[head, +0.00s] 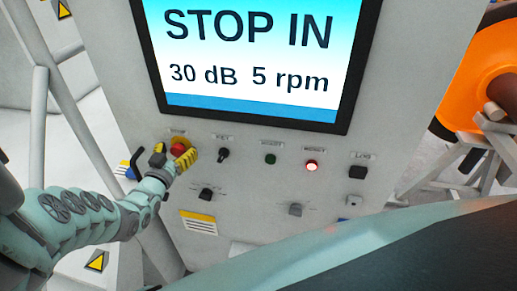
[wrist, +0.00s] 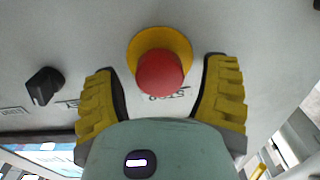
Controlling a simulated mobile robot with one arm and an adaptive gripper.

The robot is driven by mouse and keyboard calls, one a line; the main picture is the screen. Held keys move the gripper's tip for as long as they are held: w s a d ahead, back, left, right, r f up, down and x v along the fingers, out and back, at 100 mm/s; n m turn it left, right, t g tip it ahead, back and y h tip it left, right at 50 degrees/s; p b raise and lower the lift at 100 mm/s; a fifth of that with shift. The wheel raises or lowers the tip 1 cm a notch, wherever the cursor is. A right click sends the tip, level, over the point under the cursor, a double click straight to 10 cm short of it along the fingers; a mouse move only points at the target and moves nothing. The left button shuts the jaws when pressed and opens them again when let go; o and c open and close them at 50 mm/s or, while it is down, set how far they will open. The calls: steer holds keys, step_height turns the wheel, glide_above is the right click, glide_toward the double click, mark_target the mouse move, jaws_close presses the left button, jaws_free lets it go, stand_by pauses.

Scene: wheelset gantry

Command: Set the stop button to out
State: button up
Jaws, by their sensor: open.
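The red stop button (head: 178,149) sits on a yellow disc at the left of the grey panel in the head view. In the wrist view the red button (wrist: 160,74) fills the middle, with its yellow disc (wrist: 158,45) behind it. The screen (head: 250,55) reads "STOP IN", "30 dB" and "5 rpm". My gripper (head: 175,159) is at the button, with its yellow fingers on either side. In the wrist view my gripper (wrist: 164,88) is open, with gaps between each finger and the button.
A black key switch (head: 223,154) is right of the button and also shows in the wrist view (wrist: 44,86). Further right are a green lamp (head: 270,159), a lit red lamp (head: 312,165) and a black knob (head: 357,172). Lower knobs (head: 206,194) sit below. An orange wheel (head: 480,70) stands at right.

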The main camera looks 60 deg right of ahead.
steer(key=shift+d, duration=0.3)
steer(key=shift+w, duration=0.1)
jaws_close()
steer(key=shift+a, duration=0.1)
stand_by(0.4)
steer(key=shift+s+a, duration=0.2)
steer(key=shift+a, duration=0.3)
jaws_free()
